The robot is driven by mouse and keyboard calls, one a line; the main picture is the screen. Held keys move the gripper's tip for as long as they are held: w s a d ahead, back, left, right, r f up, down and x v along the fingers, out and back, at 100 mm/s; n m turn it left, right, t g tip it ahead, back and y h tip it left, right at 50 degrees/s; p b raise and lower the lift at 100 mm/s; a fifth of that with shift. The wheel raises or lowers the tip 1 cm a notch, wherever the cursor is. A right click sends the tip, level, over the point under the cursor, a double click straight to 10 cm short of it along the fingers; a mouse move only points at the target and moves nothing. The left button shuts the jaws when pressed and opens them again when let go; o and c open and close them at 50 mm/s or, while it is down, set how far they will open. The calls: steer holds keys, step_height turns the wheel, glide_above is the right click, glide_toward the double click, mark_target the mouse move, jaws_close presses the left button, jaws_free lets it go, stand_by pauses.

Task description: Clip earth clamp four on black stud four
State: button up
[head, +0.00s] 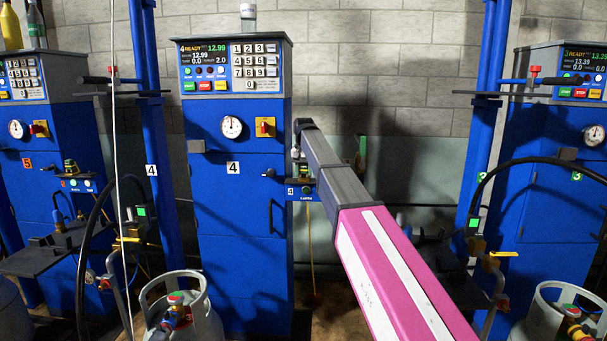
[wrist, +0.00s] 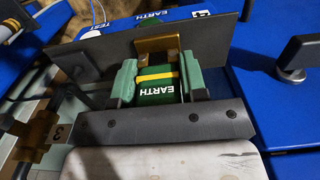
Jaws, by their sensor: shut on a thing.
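In the wrist view my gripper (wrist: 159,82) is shut on a green clamp marked EARTH (wrist: 157,92), with a yellow band across it. Its green finger pads press on both sides of the clamp. A brass piece (wrist: 158,45) sits just beyond the clamp, against a dark grey plate (wrist: 110,48); I cannot tell whether they touch. Behind is a blue bracket with EARTH and 4 labels (wrist: 172,15). In the head view my gripper (head: 299,160) is beside cabinet four's right edge, above the blue EARTH 4 bracket (head: 302,192). The black stud cannot be made out.
Blue scale cabinet four (head: 237,215) stands left of my arm, with a black handle (wrist: 292,60) close by in the wrist view. A brass part with a number tag (wrist: 45,128) is at lower left there. Gas cylinders (head: 185,315) (head: 560,310) stand on either side.

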steer(key=shift+r, duration=2.75)
steer(key=d, duration=0.6)
steer(key=d+r, duration=0.1)
steer(key=d, duration=0.3)
steer(key=shift+s, duration=0.2)
steer(key=shift+f, duration=0.25)
steer(key=shift+f, duration=2.75)
steer(key=shift+f, duration=0.6)
steer(key=o, duration=1.3)
steer(key=shift+c, duration=0.2)
